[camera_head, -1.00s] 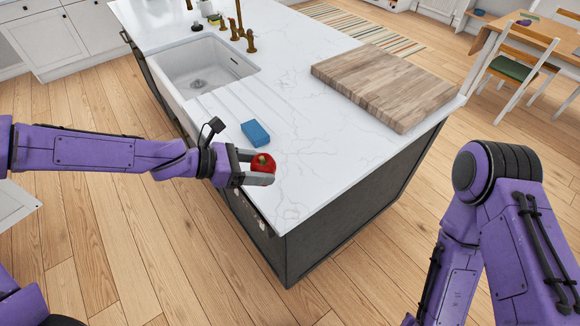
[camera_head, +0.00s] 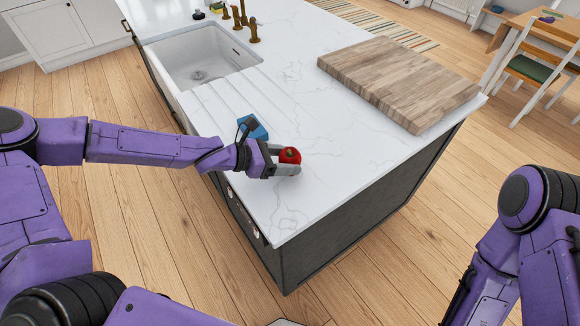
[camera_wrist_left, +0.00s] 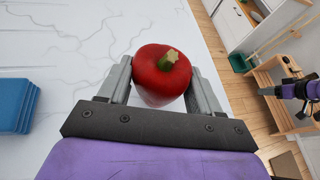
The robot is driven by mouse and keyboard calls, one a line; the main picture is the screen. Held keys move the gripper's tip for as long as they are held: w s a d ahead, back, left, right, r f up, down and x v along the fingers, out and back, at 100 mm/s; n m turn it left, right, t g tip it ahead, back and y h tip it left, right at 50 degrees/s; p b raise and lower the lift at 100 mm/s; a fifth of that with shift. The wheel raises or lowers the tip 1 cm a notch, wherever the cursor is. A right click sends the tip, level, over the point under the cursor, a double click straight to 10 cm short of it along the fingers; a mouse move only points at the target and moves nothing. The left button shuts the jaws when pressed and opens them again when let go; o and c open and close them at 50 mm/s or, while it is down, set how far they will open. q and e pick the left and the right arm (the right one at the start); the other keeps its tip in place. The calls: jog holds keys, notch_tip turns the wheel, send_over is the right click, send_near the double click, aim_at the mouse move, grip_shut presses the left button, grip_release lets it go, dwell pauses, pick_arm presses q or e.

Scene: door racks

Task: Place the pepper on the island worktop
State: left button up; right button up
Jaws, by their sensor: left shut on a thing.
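The red pepper (camera_head: 290,156) with a green stem is held between the fingers of my left gripper (camera_head: 286,163), over the near part of the white marbled island worktop (camera_head: 330,165). In the left wrist view the pepper (camera_wrist_left: 162,72) sits between both fingers, stem toward the camera, with white worktop behind it on the left. I cannot tell whether the pepper touches the surface. My right arm shows at the right edge of the head view, but its gripper is out of sight.
A blue sponge-like block (camera_head: 252,127) lies on the worktop just behind my left wrist. A wooden chopping board (camera_head: 395,82) covers the right rear part. A white sink (camera_head: 200,60) with brass taps is at the back left. Worktop between pepper and board is clear.

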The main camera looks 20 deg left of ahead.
pick_arm(q)
jog(key=shift+w+f, duration=0.25)
jog(key=shift+f, duration=0.95)
jog(key=shift+w+r, duration=0.15)
jog(key=o, duration=1.1)
jog(key=shift+s+r, duration=0.15)
jog(key=shift+s, duration=0.05)
pick_arm(e)
jog(key=shift+f, duration=0.75)
jog(key=shift+w+d, duration=0.1)
pick_arm(q)
jog(key=p+v, duration=0.2)
jog(key=v, duration=0.1)
jog(key=p+v, duration=0.2)
jog(key=v, duration=0.2)
jog(key=p+v, duration=0.2)
jog(key=v, duration=0.1)
jog(key=shift+s+a+r, duration=0.1)
jog(key=shift+a+r, duration=0.05)
jog(key=shift+r, duration=0.35)
jog(key=shift+s+a+p, duration=0.35)
jog(key=shift+s+a, duration=0.05)
jog(key=shift+a, duration=0.1)
pick_arm(e)
notch_tip(320, 180, up, 7)
jog(key=shift+f, duration=0.2)
